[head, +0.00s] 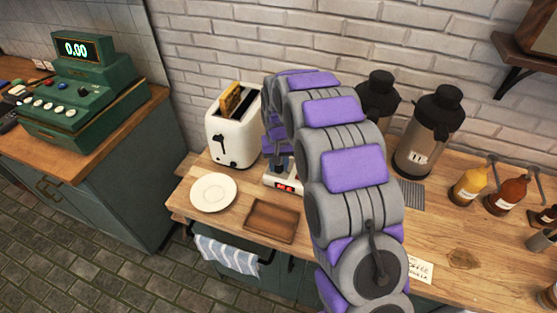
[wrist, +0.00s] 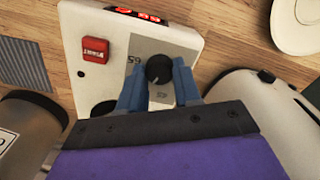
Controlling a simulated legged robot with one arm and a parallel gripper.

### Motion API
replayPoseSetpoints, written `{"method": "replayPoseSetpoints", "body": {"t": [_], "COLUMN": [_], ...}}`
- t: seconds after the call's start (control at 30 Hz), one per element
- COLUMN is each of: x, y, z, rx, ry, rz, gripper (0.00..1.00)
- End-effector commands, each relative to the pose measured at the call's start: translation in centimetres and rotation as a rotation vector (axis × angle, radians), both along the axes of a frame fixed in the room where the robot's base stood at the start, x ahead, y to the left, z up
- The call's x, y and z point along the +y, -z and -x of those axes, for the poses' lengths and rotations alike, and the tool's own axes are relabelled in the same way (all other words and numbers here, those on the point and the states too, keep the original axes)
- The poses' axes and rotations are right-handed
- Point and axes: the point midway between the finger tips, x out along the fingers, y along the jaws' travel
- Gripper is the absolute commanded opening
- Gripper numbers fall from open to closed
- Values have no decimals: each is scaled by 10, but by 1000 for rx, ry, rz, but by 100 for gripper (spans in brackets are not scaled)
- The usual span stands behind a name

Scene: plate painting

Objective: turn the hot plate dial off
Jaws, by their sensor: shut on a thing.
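The hot plate (wrist: 75,25) is a white unit on the wooden counter, with a lit red display (wrist: 138,14) and a red button. Its round black dial (wrist: 158,69) sits on a grey panel and carries a small light mark. My gripper (wrist: 157,76) has its blue fingers on both sides of the dial and is shut on it. In the head view, part of the hot plate (head: 283,187) and its red digits show beside my arm, which hides the rest of it and the dial.
A white toaster (head: 230,130) with bread stands left of the hot plate. A white plate (head: 213,192) and a wooden tray (head: 271,219) lie in front. Black-topped flasks (head: 428,135) stand to the right, with sauce bottles (head: 469,187) beyond.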

Motion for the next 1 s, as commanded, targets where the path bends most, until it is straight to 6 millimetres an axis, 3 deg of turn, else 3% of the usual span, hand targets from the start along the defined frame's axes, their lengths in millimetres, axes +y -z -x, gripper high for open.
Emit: {"method": "replayPoseSetpoints", "body": {"t": [1.0], "x": [1], "y": [-1], "z": [1], "rx": [3], "ry": [-958], "rz": [-3], "gripper": [3]}}
